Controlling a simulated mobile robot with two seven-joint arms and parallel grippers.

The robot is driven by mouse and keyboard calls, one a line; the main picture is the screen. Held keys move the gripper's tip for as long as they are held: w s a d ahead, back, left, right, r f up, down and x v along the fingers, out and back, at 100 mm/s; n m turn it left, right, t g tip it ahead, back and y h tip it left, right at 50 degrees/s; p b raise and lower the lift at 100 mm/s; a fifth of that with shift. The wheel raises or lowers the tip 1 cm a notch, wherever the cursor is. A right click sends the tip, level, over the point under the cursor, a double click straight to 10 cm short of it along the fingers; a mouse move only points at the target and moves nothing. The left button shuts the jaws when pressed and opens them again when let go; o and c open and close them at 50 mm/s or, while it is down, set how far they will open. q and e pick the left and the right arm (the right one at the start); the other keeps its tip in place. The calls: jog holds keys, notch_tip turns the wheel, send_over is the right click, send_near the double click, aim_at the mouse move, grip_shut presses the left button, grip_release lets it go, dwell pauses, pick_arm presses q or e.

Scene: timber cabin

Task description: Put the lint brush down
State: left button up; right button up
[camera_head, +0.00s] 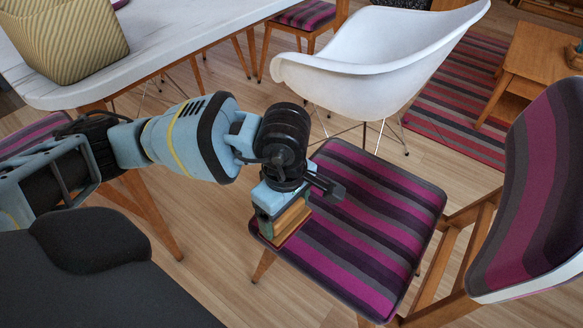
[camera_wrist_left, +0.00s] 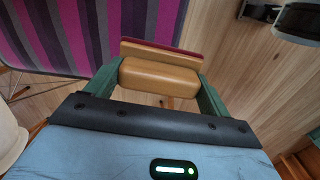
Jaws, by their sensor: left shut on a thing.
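The lint brush (camera_head: 293,219) is a small wooden block with a dark red face. My left gripper (camera_head: 281,224) is shut on it, with the green fingers at its two ends, and partly hides it in the head view. In the left wrist view the whole wooden back of the brush (camera_wrist_left: 158,78) shows between the fingers (camera_wrist_left: 155,88), with the red layer along its far side. The brush appears near the left edge of the striped chair seat (camera_head: 365,225). I cannot tell whether it touches the seat. My right gripper is in neither view.
The chair's striped backrest (camera_head: 540,190) rises at the right. A white shell chair (camera_head: 375,62) stands behind the seat. A white table (camera_head: 165,42) with a yellow patterned basket (camera_head: 65,38) is at the upper left. Most of the striped seat is bare.

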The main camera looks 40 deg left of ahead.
pick_arm(q)
jog(key=shift+r+m, duration=0.6)
jog(key=shift+m, duration=0.3)
jog(key=r+m, duration=0.2)
jog(key=m, duration=0.2)
jog(key=s+r+m, duration=0.1)
jog(key=r+m, duration=0.1)
jog(key=m, duration=0.1)
jog(key=r+m, duration=0.2)
jog(key=m, duration=0.2)
jog(key=shift+s+r+m, duration=0.1)
jog(key=shift+s+m, duration=0.2)
jog(key=m, duration=0.1)
jog(key=r+m, duration=0.1)
jog(key=m, duration=0.1)
jog(key=shift+s+a+r, duration=0.1)
jog(key=shift+s+r, duration=0.15)
jog(key=shift+s, duration=0.1)
jog(key=shift+a, duration=0.1)
